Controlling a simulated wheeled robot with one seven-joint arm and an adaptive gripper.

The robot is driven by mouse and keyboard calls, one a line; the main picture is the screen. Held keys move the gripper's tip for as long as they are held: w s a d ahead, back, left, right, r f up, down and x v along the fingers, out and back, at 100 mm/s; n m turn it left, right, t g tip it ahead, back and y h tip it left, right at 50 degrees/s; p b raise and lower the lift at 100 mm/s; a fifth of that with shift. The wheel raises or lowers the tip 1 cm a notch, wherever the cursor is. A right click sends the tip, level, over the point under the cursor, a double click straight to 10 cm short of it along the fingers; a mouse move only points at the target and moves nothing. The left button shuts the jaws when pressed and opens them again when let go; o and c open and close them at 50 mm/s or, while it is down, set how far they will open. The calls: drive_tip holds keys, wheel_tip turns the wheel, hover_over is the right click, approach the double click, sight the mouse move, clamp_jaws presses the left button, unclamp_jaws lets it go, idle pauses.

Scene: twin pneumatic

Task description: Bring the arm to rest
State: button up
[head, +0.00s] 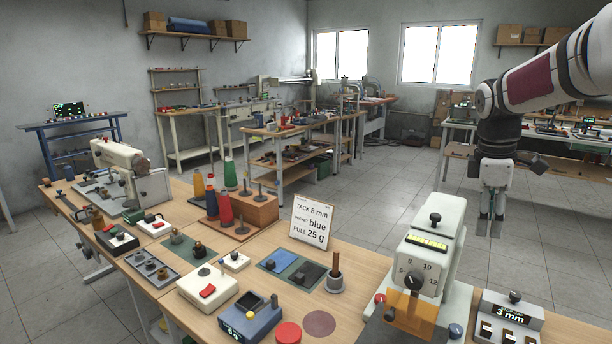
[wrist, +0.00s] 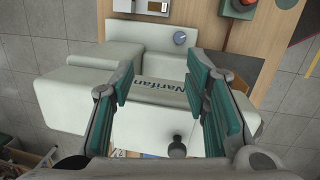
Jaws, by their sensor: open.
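My arm comes in from the upper right of the head view, its last part bending down. My gripper (head: 492,212) hangs pointing down at the right, in the air, apart from the bench things. In the wrist view my gripper (wrist: 160,80) is open, its two teal-padded fingers wide apart with nothing held between them. Beyond the fingers in the wrist view is a white machine body (wrist: 150,65) with dark lettering, a blue-grey knob and a black knob. I cannot tell its distance from the fingertips.
A white dial machine (head: 440,222) stands on the wooden bench (head: 255,258), left of my gripper. A 3 mm display box (head: 510,312) is at the lower right. A sign card (head: 311,221) stands mid-bench. Grey floor (head: 400,180) is open behind; another table (head: 560,145) stands behind the arm.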

drive_tip(key=s+a+r+m+t, duration=0.1)
drive_tip(key=s+a+r+m, duration=0.2)
drive_tip(key=s+a, duration=0.35)
drive_tip(key=s+a+r+m+t, duration=0.1)
drive_tip(key=s+a+r+m, duration=0.15)
drive_tip(key=s+a, duration=0.4)
drive_tip(key=s+a+f+m+t+y+p, duration=0.1)
drive_tip(key=s+a+f+m, duration=0.1)
drive_tip(key=s, duration=0.6)
drive_tip(key=s+a+f+m, duration=0.2)
drive_tip(key=s+a+m, duration=0.2)
drive_tip(key=s, duration=0.5)
drive_tip(key=shift+s+a+f+t+y+p, duration=0.15)
drive_tip(key=shift+s+a+t+y+p, duration=0.1)
drive_tip(key=shift+a+t+y+p, duration=0.25)
